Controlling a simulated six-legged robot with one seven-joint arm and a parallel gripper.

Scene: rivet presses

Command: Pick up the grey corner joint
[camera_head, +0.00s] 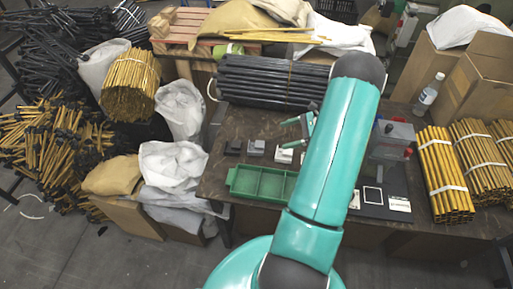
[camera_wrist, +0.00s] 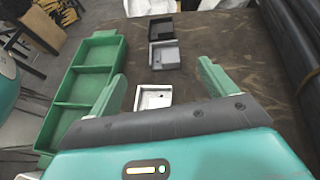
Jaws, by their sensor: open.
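The grey corner joint (camera_head: 256,147) lies on the dark tabletop, between a black joint (camera_head: 234,147) and a white joint (camera_head: 284,155). In the wrist view, the grey corner joint (camera_wrist: 165,56) lies beyond my fingertips, with the black joint (camera_wrist: 161,28) behind it. The white joint (camera_wrist: 153,97) is nearer, between my fingers in the picture. My gripper (camera_wrist: 162,72) is open and empty, its two green fingers spread apart. In the head view my gripper (camera_head: 292,132) is to the right of the grey joint, partly hidden by my arm.
A green divided tray (camera_head: 232,181) stands at the table's front left edge; it also shows in the wrist view (camera_wrist: 120,41). Black tubes (camera_head: 270,82) are stacked at the back. A grey press (camera_head: 393,140) stands right, near yellow tube bundles (camera_head: 443,175).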

